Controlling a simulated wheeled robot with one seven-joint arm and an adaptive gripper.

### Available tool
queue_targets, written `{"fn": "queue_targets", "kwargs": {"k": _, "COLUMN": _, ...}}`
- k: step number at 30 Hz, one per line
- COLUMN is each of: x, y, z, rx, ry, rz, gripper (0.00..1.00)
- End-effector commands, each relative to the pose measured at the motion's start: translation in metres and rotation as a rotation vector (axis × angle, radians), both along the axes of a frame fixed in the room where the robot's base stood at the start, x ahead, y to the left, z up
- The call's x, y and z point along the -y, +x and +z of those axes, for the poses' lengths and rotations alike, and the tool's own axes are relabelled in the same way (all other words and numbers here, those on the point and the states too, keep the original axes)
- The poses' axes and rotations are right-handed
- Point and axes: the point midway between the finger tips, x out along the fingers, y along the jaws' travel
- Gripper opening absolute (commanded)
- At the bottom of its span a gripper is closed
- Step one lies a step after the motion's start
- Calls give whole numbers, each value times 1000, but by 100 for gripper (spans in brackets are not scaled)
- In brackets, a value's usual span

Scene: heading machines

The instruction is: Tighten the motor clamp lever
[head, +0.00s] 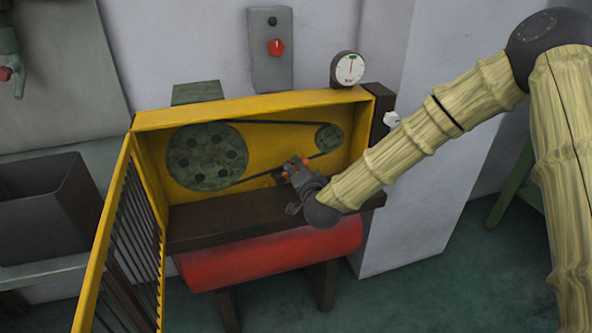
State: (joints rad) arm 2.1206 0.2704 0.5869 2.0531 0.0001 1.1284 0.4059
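The yellow machine housing (264,108) stands open, with a large green pulley (207,157), a small pulley (328,138) and a dark belt (262,123) inside. My gripper (286,170) reaches into the housing from the right, below the belt's middle. Small orange parts show at its fingers; I cannot tell whether they belong to the gripper or to the clamp lever. A small brown piece (278,179) shows right beside the fingertips. The clamp lever is not clearly visible and is probably covered by my gripper. Whether the fingers are open or shut is too small to see.
The barred yellow guard door (128,235) hangs open at the left. A dial gauge (347,68) sits on the housing top, and a grey box with a red knob (276,47) is on the wall. A red cylinder (270,256) lies below. A dark bin (45,208) stands left.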

Motion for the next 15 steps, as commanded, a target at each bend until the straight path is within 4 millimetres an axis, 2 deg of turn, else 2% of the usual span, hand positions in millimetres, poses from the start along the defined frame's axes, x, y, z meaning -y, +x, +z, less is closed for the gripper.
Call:
{"fn": "queue_targets", "kwargs": {"k": 12, "x": -2, "y": 6, "z": -1, "rx": 0, "ry": 0, "rz": 0, "gripper": 37}}
{"fn": "queue_targets", "kwargs": {"k": 15, "x": -2, "y": 6, "z": -1, "rx": 0, "ry": 0, "rz": 0, "gripper": 19}}
